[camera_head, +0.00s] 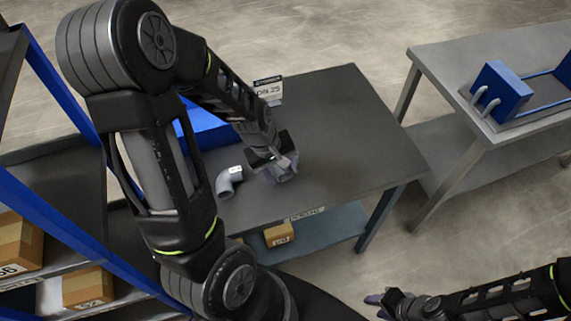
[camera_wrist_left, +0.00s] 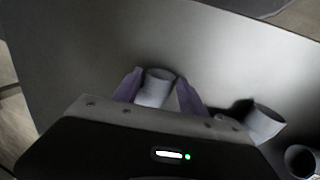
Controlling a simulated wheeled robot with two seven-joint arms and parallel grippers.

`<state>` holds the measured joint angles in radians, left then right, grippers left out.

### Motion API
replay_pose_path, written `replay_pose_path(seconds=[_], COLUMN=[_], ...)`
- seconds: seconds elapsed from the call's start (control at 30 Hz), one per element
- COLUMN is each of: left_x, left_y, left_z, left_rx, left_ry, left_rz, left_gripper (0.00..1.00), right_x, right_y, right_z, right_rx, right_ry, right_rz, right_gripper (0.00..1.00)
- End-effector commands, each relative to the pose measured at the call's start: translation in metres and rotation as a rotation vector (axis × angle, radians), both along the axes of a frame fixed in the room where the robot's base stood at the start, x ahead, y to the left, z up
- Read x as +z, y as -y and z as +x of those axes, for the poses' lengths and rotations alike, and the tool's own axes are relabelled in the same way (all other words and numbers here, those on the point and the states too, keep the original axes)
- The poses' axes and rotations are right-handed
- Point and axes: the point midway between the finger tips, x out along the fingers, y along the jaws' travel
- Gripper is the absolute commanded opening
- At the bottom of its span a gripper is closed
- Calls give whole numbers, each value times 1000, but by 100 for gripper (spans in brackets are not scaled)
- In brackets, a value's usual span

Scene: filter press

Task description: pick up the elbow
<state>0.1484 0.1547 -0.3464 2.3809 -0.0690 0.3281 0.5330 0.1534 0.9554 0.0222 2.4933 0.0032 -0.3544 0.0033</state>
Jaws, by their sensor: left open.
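My left gripper (camera_head: 284,170) is low over the grey table, its fingers open. In the left wrist view a light grey pipe piece (camera_wrist_left: 155,88) stands between the two purple fingers of the left gripper (camera_wrist_left: 159,86), with a narrow gap visible on each side. In the head view that piece is mostly hidden by the gripper. A grey elbow (camera_head: 229,182) with a white label lies on the table just left of the gripper. Grey pipe ends (camera_wrist_left: 263,122) show at the right of the wrist view. My right gripper (camera_head: 380,303) is at the lower right, away from the table; its opening is unclear.
The table (camera_head: 345,130) is clear to the right of the gripper. A blue bin (camera_head: 205,128) and a "DN 25" sign (camera_head: 268,91) stand at its back. A shelf with boxes (camera_head: 88,287) is at left. A second table (camera_head: 455,75) carries a blue frame (camera_head: 500,90).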

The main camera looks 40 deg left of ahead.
Motion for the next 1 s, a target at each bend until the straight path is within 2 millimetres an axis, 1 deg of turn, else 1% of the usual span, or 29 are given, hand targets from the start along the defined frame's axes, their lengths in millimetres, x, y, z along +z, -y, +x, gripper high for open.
replay_pose_path(seconds=[0.57, 0.67, 1.0], left_x=[0, 0, 0], left_y=[0, 0, 0], left_z=[0, 0, 0], left_rx=[0, 0, 1], left_ry=[1, 1, 1], left_rz=[0, 0, 0], left_gripper=[50, 43, 15], right_x=[0, 0, 0], right_y=[0, 0, 0], right_z=[0, 0, 0], right_rx=[0, 0, 0], right_ry=[0, 0, 0], right_rz=[0, 0, 0], right_gripper=[36, 36, 36])
